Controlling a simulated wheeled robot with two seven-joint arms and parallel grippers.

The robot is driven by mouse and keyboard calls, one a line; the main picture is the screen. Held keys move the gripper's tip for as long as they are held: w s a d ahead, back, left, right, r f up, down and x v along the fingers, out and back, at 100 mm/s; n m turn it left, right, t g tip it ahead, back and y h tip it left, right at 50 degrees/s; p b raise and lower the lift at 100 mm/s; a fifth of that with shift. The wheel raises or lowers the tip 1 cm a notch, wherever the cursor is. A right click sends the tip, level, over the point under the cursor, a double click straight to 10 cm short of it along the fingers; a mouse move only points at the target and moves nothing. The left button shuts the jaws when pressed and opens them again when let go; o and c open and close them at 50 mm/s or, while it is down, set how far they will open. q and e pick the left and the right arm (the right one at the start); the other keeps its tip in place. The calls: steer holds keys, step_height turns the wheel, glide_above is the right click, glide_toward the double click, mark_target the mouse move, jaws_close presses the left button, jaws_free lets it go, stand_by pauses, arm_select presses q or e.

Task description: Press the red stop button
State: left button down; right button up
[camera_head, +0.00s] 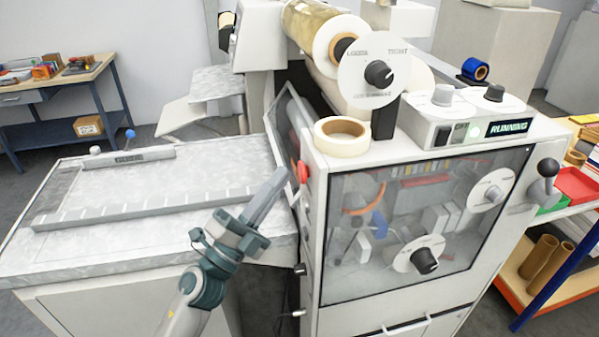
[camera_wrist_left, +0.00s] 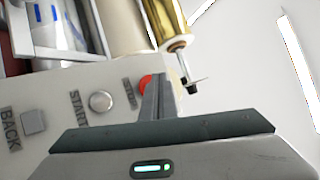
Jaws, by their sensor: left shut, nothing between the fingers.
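The red stop button (camera_head: 303,172) sits on the left side edge of the machine's front housing. In the left wrist view the red stop button (camera_wrist_left: 146,82) lies beside the word STOP and is partly hidden by my fingers. My left gripper (camera_head: 279,176) is shut and empty, its fingertips just left of the button in the head view. In the left wrist view the fingertips (camera_wrist_left: 160,80) overlap the button's right part; I cannot tell whether they touch it. The machine's display (camera_head: 508,127) reads RUNNING. My right gripper is not in view.
In the left wrist view a START button (camera_wrist_left: 101,101) and a square BACK button (camera_wrist_left: 33,120) share the panel. A gold roll (camera_head: 308,25) and a tape roll (camera_head: 341,137) are above. A flat feed table (camera_head: 200,170) lies to the left.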

arm_select(q)
steer(key=shift+d, duration=0.15)
stand_by(0.3)
steer(key=shift+w+d, duration=0.1)
steer(key=shift+d, duration=0.15)
steer(key=shift+w+d, duration=0.1)
steer(key=shift+d, duration=0.3)
stand_by(1.0)
steer(key=shift+a, duration=0.15)
steer(key=shift+s+a, duration=0.25)
steer(key=shift+a, duration=0.4)
steer(key=shift+s+a, duration=0.2)
steer(key=shift+a, duration=0.6)
steer(key=shift+s+a, duration=0.25)
steer(key=shift+a, duration=0.55)
steer(key=shift+s+a, duration=0.2)
steer(key=shift+a, duration=0.6)
